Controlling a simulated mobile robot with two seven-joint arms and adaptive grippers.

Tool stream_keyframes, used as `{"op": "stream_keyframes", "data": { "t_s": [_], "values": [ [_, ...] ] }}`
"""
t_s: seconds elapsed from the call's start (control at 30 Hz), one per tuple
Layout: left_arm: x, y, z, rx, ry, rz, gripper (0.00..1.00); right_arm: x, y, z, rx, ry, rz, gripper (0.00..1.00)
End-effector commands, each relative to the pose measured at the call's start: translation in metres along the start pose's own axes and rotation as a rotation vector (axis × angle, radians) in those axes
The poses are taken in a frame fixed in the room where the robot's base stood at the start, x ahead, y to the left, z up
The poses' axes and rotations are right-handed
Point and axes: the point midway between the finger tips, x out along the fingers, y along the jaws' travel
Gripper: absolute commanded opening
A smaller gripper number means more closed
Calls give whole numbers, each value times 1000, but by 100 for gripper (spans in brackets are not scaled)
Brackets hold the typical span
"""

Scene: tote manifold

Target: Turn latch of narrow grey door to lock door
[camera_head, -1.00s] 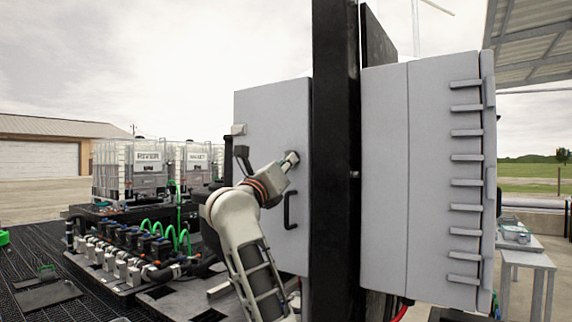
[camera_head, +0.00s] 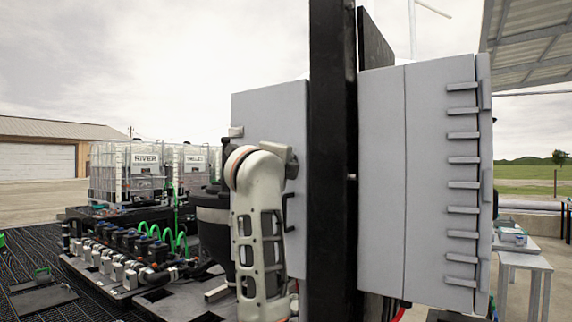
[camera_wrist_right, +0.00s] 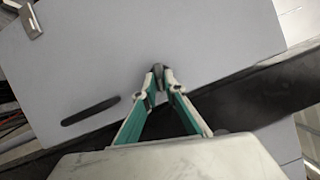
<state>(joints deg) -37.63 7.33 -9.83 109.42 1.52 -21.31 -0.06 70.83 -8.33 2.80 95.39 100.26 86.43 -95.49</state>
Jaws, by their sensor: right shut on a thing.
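The narrow grey door (camera_head: 262,112) stands upright left of the black post, with a black bar handle (camera_head: 289,212) on it. In the right wrist view the door (camera_wrist_right: 190,40) fills the upper part, and the dark handle (camera_wrist_right: 90,110) lies left of the fingers. My right gripper (camera_wrist_right: 158,72), with green-sided fingers, is shut on the small dark latch (camera_wrist_right: 158,69) at the door face. The fingertips cover most of the latch, so I cannot tell its angle. In the head view my arm hides the latch and the fingertips. My left gripper is not in view.
The black post (camera_head: 333,160) stands close to the right of the door. A wide grey cabinet (camera_head: 405,180) with ribs is beyond it. Black piping with green hoses (camera_head: 125,255) and caged white tanks (camera_head: 135,170) stand to the left. A grey table (camera_head: 525,262) is far right.

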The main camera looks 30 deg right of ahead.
Motion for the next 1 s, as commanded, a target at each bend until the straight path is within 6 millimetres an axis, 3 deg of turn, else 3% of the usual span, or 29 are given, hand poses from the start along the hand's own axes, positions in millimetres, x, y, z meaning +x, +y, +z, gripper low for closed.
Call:
{"op": "stream_keyframes", "data": {
  "t_s": [0.4,0.97,1.0],
  "values": [
    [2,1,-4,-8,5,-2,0,0,-4,1,-188,0,74,0],
    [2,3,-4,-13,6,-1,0,0,-3,1,-219,1,87,0],
    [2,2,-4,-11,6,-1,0,0,-3,1,-219,1,87,13]
  ]
}}
